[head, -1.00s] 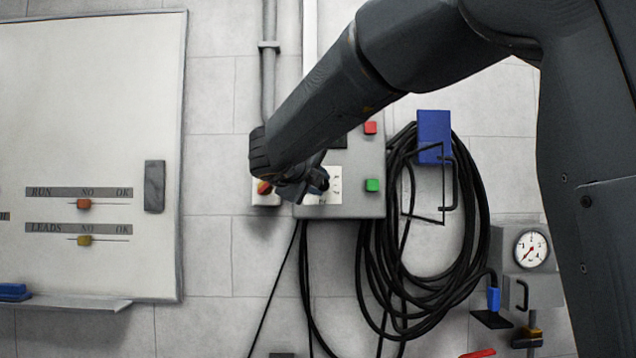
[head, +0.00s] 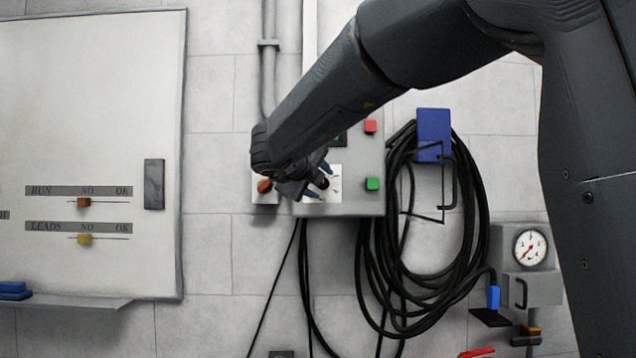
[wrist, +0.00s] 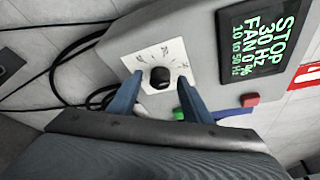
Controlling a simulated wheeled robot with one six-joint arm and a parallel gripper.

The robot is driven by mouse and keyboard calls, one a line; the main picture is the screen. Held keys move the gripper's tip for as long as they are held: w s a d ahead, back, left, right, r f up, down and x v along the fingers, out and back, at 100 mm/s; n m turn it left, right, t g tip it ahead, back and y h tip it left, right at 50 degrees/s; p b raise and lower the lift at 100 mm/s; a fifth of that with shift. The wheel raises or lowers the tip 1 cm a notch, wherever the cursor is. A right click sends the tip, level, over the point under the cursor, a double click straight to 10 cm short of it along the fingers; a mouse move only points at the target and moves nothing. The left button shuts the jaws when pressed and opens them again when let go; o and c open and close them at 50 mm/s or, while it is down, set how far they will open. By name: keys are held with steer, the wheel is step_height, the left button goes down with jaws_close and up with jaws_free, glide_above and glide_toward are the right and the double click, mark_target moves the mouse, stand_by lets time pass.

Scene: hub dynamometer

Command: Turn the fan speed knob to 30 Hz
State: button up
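The fan speed knob (wrist: 160,76) is black and round, on a white dial plate (wrist: 147,58) with marks around it. Its pointer is too small to read. The dark display (wrist: 255,42) beside it shows green text: STOP, 30 Hz, FAN 0 %, 10 to 50 Hz. My gripper (wrist: 159,84) is open, its two blue-grey fingers apart, one to each side of the knob in the wrist view. I cannot tell whether they touch it. In the head view my gripper (head: 321,180) is at the dial plate (head: 334,184) and partly hides it.
Red (head: 370,127) and green (head: 372,184) buttons sit on the control box right of the dial. Coiled black cable (head: 470,230) hangs to the right, near a gauge (head: 530,248). A whiteboard (head: 90,130) is at left.

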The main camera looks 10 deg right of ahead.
steer(key=b+v, duration=0.1)
steer(key=v, duration=0.6)
steer(key=shift+s+a, duration=0.15)
steer(key=shift+s, duration=0.2)
steer(key=shift+w, duration=0.1)
